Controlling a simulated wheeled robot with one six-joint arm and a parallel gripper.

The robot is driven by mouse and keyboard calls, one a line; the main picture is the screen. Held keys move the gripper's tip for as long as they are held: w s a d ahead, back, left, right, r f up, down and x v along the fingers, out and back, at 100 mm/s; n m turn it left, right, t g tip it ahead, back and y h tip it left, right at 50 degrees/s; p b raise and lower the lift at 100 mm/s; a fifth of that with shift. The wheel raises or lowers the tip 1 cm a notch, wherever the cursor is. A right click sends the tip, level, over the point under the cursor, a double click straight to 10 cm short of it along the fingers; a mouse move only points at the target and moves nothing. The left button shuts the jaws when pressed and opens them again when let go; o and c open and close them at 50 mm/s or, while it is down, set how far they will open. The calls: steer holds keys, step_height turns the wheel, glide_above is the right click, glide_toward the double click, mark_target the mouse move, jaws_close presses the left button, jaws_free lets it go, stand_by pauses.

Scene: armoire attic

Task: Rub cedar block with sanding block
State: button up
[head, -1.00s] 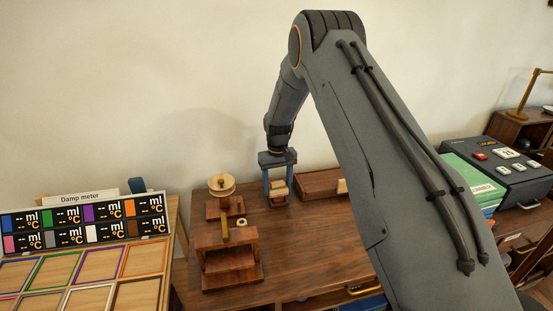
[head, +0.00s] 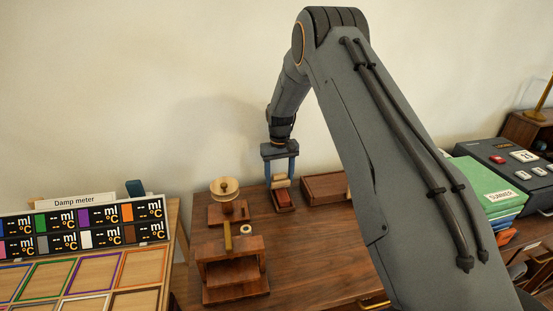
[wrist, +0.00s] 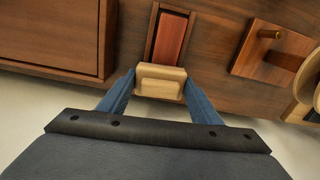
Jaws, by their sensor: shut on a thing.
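The cedar block, a reddish bar, lies in a dark wooden holder on the desk; it shows in the head view (head: 284,197) and the wrist view (wrist: 171,38). My gripper (head: 282,182) is shut on the sanding block, a pale wooden block with a rounded grip (wrist: 160,74). In the wrist view my blue fingers (wrist: 160,80) hold it from both sides. The sanding block is at the wall-side end of the cedar block. Its underside is hidden, so I cannot tell whether it touches the cedar.
A wooden stand (head: 235,265) and a piece with a pale spool (head: 224,186) are left of the holder. A shallow wooden box (head: 323,187) is close on its right. The wall is just behind. The damp meter (head: 80,222) is far left.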

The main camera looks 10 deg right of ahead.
step_height(320, 180, up, 4)
steer(key=shift+f+p, duration=0.2)
steer(key=shift+p, duration=0.3)
steer(key=shift+a+r, duration=0.15)
steer(key=shift+r, duration=0.15)
steer(key=shift+r+p, duration=0.75)
steer(key=shift+r, duration=1.3)
